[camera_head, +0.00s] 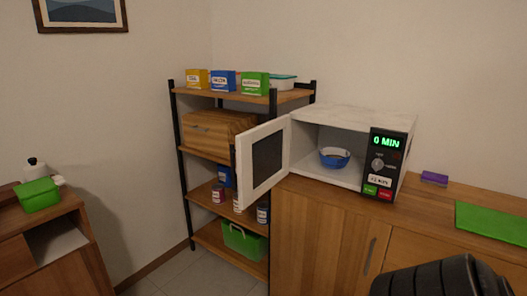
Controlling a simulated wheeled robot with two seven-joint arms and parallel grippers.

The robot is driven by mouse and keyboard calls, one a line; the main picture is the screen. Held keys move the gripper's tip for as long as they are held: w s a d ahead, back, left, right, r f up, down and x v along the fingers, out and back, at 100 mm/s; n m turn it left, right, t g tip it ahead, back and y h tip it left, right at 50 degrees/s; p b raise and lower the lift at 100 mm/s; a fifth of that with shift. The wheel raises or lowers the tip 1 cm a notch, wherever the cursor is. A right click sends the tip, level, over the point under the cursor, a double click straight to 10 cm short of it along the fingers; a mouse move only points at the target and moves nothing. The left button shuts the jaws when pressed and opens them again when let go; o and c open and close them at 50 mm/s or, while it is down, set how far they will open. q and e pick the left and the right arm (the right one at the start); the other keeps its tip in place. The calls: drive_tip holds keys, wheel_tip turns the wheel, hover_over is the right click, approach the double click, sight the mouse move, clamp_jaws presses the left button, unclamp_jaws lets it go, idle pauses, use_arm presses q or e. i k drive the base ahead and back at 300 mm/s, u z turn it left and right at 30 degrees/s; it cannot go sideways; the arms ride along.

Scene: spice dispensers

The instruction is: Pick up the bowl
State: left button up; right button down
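A blue bowl (335,158) with a lighter patterned band sits upright inside the open white microwave (345,118), near the middle of its floor. The microwave door (264,164) is swung wide open to the left. The microwave's display reads 0 MIN. The bowl's front and rim show and nothing blocks them from this view. I cannot see what the bowl holds. Neither of my grippers can be made out in this view.
The microwave stands on a wooden cabinet (320,232). A purple block (434,179) and a green mat (492,222) lie to its right. A shelf rack (275,97) with boxes and cans stands left, behind the door. A dark ribbed shape, unidentified, covers the bottom right.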

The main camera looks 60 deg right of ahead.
sight(334, 159)
drive_tip(key=z, duration=0.6)
drive_tip(key=i, duration=2.2)
drive_tip(key=z, duration=2)
drive_tip(key=i, duration=0.95)
drive_tip(key=z, duration=1.15)
